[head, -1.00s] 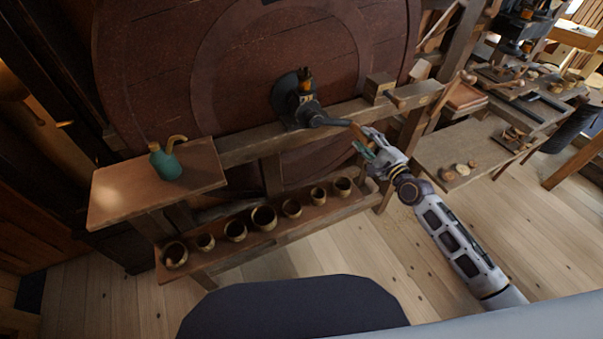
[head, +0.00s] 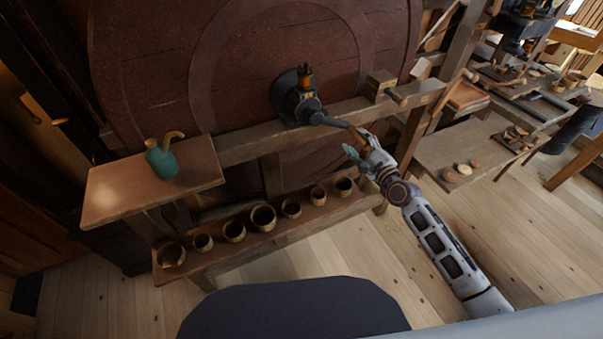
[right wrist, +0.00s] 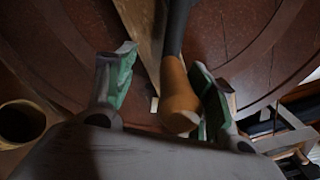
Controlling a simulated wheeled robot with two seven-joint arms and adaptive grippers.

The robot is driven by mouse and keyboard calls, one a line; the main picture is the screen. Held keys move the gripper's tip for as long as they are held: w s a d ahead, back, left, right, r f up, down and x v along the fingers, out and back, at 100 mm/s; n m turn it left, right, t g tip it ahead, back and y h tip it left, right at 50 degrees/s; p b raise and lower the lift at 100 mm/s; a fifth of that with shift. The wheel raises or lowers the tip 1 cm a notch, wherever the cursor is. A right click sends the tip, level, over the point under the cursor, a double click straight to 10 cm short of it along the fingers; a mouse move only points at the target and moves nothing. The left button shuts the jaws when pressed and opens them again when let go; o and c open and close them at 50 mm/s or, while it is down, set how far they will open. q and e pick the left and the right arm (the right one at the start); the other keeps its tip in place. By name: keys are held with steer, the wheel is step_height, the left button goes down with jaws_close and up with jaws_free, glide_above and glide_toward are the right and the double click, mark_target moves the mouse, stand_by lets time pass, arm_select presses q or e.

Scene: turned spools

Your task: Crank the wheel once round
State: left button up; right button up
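The large dark red wooden wheel (head: 160,70) stands upright at the back, and its boards also fill the back of the right wrist view (right wrist: 245,35). A dark metal crank (head: 318,117) reaches right from the hub (head: 290,92) and ends in a wooden handle (head: 357,136). My right gripper (head: 358,152) is at this handle. In the right wrist view the handle (right wrist: 178,95) lies between the two green-padded fingers of the gripper (right wrist: 162,92), close to the right finger, with a clear gap to the left one. The gripper is open. My left gripper is out of view.
A wooden beam (head: 245,147) runs in front of the wheel, below the crank. A teal jug (head: 162,160) stands on the left shelf (head: 110,197). Several cups stand on a low shelf (head: 215,257). A side bench (head: 435,150) is at the right. The floor in front is clear.

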steer(key=shift+s+a+f+m, duration=2.35)
steer(key=shift+a+f+m, duration=1.2)
steer(key=shift+a+m, duration=2.2)
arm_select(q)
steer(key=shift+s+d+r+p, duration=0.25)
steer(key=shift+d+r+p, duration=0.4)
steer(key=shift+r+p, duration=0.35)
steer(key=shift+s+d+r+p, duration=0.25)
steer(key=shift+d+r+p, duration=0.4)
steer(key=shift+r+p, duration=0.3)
arm_select(e)
steer(key=s+a+r+m, duration=0.2)
steer(key=a+r+m, duration=0.1)
steer(key=a+m, duration=0.2)
steer(key=shift+s+a, duration=0.15)
steer(key=shift+a, duration=1.05)
